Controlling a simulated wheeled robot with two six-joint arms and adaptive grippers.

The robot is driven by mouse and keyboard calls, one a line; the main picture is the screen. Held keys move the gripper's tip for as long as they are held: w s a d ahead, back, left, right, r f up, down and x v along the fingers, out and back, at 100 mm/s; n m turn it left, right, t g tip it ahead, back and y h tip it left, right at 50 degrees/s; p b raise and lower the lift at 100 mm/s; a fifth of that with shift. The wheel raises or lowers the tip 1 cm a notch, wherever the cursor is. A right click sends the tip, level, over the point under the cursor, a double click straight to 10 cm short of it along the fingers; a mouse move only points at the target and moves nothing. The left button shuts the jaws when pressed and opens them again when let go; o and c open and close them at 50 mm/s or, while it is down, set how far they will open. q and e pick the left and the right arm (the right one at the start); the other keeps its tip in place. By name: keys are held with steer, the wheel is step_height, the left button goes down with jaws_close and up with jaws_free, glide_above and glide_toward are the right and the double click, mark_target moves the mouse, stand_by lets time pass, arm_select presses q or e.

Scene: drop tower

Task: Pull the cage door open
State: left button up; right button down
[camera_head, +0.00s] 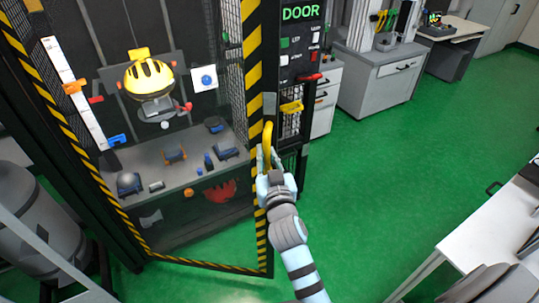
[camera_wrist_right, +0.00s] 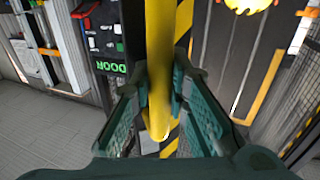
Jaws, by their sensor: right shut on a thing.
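The cage door (camera_head: 188,225) is a clear panel in a black frame with yellow-and-black striped edges, on the front of the tower in the head view. It looks closed or nearly so. Its yellow handle (camera_head: 267,138) stands upright on the right edge of the door. My right gripper (camera_head: 265,160) is shut on the handle's lower part. In the right wrist view the yellow handle (camera_wrist_right: 160,60) runs between the two green fingers (camera_wrist_right: 160,95). My left gripper is not in view.
A control panel marked DOOR (camera_head: 300,13) is right of the door. Green floor (camera_head: 370,190) is clear to the right. A white table (camera_head: 490,235) stands at lower right.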

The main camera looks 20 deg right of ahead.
steer(key=shift+r, duration=0.15)
steer(key=shift+w, duration=0.1)
steer(key=c, duration=1.5)
jaws_free()
steer(key=shift+c, duration=0.2)
glide_toward(263, 113)
steer(key=x, duration=0.5)
steer(key=shift+w, duration=0.1)
steer(key=shift+c, duration=0.5)
